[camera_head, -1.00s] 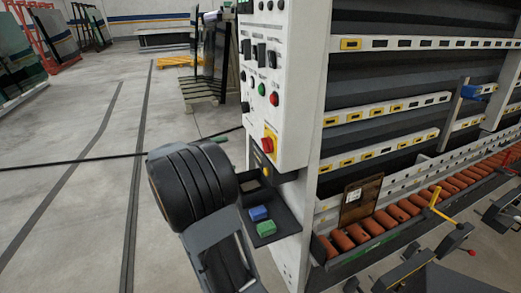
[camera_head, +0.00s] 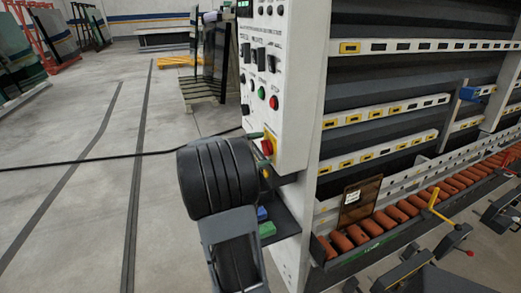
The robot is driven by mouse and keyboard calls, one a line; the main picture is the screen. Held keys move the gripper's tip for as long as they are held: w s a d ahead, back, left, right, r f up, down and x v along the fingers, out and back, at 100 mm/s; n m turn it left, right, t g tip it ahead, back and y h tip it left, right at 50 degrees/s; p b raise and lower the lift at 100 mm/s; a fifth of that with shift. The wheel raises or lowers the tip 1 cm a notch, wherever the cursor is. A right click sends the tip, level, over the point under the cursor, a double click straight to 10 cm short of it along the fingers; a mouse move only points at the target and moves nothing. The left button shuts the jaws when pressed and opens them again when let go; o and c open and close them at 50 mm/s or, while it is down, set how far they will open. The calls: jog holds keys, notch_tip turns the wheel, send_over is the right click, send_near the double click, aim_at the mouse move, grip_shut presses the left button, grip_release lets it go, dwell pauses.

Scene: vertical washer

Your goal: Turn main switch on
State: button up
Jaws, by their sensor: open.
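The main switch (camera_head: 267,147) is a red rotary knob on a yellow plate, low on the white control panel (camera_head: 288,110). My black wrist is just left of it in the head view and covers the panel's lower left edge. My gripper (camera_head: 255,136) is mostly hidden behind the wrist. Only a small greenish finger part shows, just up and left of the knob. The gripper is open. I cannot tell whether it touches the knob, and the knob's exact angle is too small to read.
Green (camera_head: 262,93) and red (camera_head: 274,102) buttons and black selectors sit above the switch. A dark shelf (camera_head: 286,222) with blue and green blocks juts out below. The washer's orange rollers (camera_head: 396,213) run to the right. The floor at left is open.

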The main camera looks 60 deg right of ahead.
jog(key=shift+c, duration=0.3)
jog(key=c, duration=0.9)
jog(key=shift+o, duration=0.2)
jog(key=shift+f+b, duration=0.15)
jog(key=shift+b, duration=0.3)
jog(key=m+b, duration=1.7)
jog(key=b, duration=0.7)
jog(key=shift+m+b, duration=0.4)
